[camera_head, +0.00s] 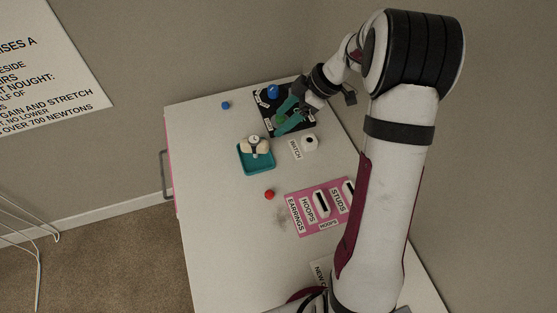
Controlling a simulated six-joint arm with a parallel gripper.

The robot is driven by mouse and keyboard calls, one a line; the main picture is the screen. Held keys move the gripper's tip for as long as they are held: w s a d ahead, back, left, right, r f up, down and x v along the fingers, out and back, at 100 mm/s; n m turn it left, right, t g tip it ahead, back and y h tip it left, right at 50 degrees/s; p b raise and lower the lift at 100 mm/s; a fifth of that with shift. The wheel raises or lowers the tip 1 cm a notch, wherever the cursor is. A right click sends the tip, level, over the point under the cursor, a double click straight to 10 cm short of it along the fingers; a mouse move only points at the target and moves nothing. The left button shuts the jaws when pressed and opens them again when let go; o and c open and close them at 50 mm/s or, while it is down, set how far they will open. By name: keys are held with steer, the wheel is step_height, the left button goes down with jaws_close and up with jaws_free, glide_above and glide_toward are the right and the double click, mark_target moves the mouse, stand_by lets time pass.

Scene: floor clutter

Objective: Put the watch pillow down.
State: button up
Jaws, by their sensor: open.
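A cream, rounded, pillow-like thing (262,148) with a small round watch-like piece on top sits in a teal tray (257,170); it looks like the watch pillow, but it is too small to be sure. A white block (310,144) with a dark round spot stands beside a card reading WATCH (295,149). My gripper (285,115) has green fingers, spread apart, over the black board (263,107) at the back of the table. I see nothing held between them. The gripper is behind the teal tray and to its right, apart from the pillow-like thing. The fingers hide part of the board.
A blue ball (273,91) is at the black board, and a small blue ball (226,105) lies left of it. A red ball (269,195) lies near a pink board (302,222) labelled EARRINGS, HOOPS and STUDS. The table's left side is mostly clear.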

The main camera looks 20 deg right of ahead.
steer(key=s+a+r+m+g+h, duration=0.1)
steer(key=s+a+r+m, duration=0.3)
steer(key=s, duration=0.2)
steer(key=s+a+r+m+g+h, duration=0.1)
steer(key=s+a+r+m, duration=0.35)
steer(key=s, duration=0.25)
steer(key=s+a+m+h, duration=0.1)
steer(key=s+m, duration=0.4)
steer(key=s, duration=0.3)
steer(key=s+a+f+m+h, duration=0.1)
steer(key=s+m, duration=0.4)
steer(key=s, duration=0.4)
steer(key=shift+f+g+h, duration=0.3)
steer(key=shift+g, duration=0.1)
steer(key=shift+a+m, duration=0.1)
steer(key=shift+m, duration=0.15)
